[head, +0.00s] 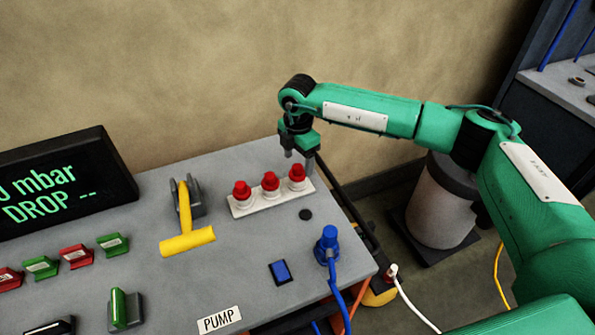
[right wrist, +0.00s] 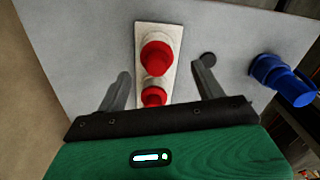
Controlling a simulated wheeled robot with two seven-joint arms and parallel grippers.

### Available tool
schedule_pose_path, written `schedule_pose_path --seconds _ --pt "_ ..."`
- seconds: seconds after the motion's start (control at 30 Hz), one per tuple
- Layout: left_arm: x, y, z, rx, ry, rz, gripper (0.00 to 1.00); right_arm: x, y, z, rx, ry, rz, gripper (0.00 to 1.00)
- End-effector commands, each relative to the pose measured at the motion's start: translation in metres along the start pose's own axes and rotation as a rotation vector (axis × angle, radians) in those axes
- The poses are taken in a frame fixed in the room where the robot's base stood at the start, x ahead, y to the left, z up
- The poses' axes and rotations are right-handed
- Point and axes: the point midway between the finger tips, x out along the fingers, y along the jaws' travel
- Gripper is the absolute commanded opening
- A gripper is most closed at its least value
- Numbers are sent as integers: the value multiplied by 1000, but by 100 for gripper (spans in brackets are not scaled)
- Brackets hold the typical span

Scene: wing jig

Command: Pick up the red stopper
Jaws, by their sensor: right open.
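Three red stoppers stand in a row in a white rack on the grey bench: the left one (head: 241,189), the middle one (head: 270,181) and the right one (head: 297,172). My right gripper (head: 299,160) hangs just above and behind the right end of the rack, fingers pointing down, apart and empty. In the right wrist view two red stoppers show, one (right wrist: 156,57) beyond the fingertips and one (right wrist: 153,96) between the open fingers (right wrist: 161,84), partly hidden by the gripper body. The third is out of sight there. My left gripper is not in view.
A yellow T-handle (head: 187,240) stands left of the white rack (head: 247,208). A blue plug with a cable (head: 328,242), a blue button (head: 280,271) and a dark round spot (head: 306,214) lie in front and right. The wall is close behind the bench.

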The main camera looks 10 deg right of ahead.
Motion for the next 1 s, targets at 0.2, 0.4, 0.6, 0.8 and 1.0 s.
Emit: schedule_pose_path --seconds 0.2,0.4,0.6,0.8,1.0 --pt "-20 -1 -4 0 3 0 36 28 4 0 0 0 -4 69" --pt "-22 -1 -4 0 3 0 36 40 4 1 0 0 -2 69" --pt "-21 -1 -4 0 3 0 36 40 4 1 0 0 -1 61" --pt "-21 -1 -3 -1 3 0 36 40 4 1 0 0 -1 22" --pt "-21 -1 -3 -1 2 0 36 40 4 1 0 0 -1 21"
